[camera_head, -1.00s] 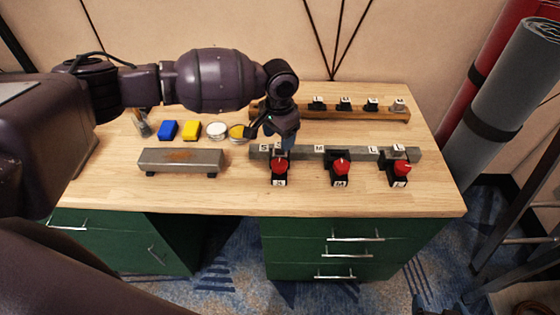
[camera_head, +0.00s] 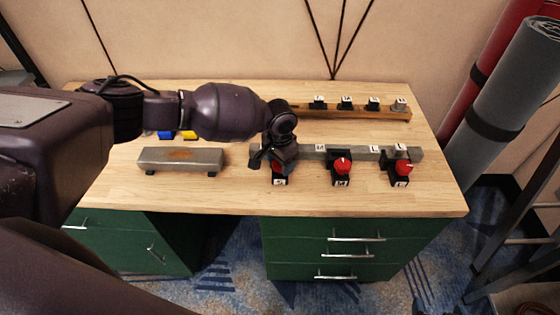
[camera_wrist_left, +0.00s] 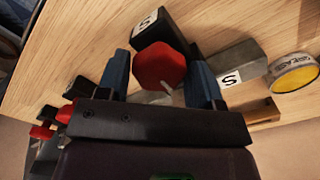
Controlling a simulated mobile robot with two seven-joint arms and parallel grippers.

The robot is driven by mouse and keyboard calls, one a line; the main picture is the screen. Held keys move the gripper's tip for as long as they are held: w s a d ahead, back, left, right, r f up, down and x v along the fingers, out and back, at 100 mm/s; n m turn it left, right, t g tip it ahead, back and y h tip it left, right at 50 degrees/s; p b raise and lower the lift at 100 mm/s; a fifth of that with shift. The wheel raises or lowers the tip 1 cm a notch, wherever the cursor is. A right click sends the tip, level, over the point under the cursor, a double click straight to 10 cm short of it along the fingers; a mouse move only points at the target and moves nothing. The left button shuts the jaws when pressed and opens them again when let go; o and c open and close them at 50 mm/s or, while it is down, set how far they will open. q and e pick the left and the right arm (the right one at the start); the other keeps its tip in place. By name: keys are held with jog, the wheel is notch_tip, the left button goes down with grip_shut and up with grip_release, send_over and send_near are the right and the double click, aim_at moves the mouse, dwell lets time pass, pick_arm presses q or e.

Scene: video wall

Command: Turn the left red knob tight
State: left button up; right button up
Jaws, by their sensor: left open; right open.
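The left red knob (camera_wrist_left: 158,66) sits on a black mount with a white "S" label, at the left end of a row of three red knobs. In the head view only a little of this knob (camera_head: 279,170) shows below my left gripper (camera_head: 272,160). In the left wrist view the open blue fingers of my left gripper (camera_wrist_left: 162,70) stand on both sides of the knob. A gap seems to show beside it; contact cannot be told. My right gripper is not in view.
The middle red knob (camera_head: 341,166) and right red knob (camera_head: 402,167) stand along a grey bar (camera_head: 366,153). A grey block (camera_head: 180,160) lies to the left. A wooden rack (camera_head: 330,112) is behind. The bench front (camera_head: 330,203) is clear.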

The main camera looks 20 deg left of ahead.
pick_arm(q)
jog(key=c, duration=0.6)
